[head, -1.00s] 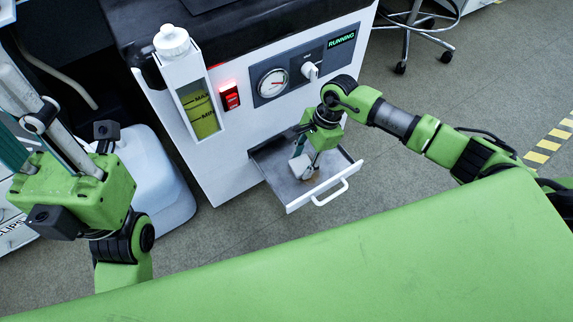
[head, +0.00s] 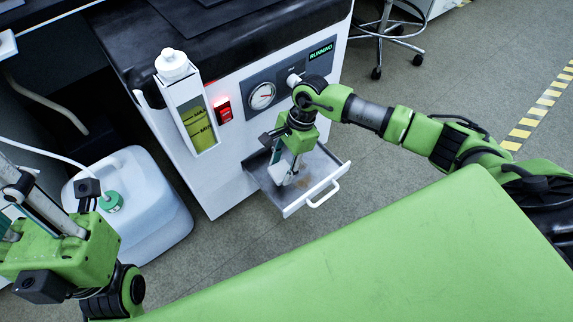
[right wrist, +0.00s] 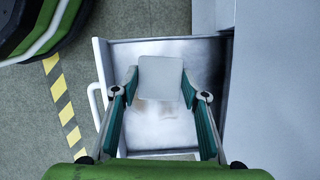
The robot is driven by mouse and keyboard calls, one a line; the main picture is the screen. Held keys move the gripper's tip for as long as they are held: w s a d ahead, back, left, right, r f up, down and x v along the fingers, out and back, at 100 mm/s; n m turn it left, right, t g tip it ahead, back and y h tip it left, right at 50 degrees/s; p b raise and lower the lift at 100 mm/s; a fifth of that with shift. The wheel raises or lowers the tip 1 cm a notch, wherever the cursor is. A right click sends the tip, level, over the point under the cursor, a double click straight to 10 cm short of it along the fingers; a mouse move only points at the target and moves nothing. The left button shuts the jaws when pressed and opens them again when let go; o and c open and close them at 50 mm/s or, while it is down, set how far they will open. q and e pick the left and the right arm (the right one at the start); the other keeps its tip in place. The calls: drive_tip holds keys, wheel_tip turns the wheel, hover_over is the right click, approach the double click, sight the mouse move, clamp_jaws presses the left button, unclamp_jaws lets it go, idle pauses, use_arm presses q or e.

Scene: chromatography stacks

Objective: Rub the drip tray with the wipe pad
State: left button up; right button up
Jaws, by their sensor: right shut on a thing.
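The drip tray (head: 316,184) is a grey drawer with a white front and handle, pulled out of the white machine. It also shows in the right wrist view (right wrist: 205,50). My right gripper (head: 284,178) is down inside the tray, shut on the pale wipe pad (right wrist: 161,80), which sits between its fingertips (right wrist: 160,92). I cannot tell whether the pad touches the tray floor. A faint brownish stain shows on the tray floor beside the pad.
The machine has a gauge (head: 262,96), a red lit switch (head: 222,111) and a bottle holder with yellow liquid (head: 198,124). A white jerrycan (head: 140,205) stands on the floor left of it. A stool (head: 388,30) stands behind. The floor right of the tray is clear.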

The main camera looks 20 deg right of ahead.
sight(278, 172)
drive_tip(key=shift+r+p, duration=0.75)
drive_tip(key=shift+r, duration=0.8)
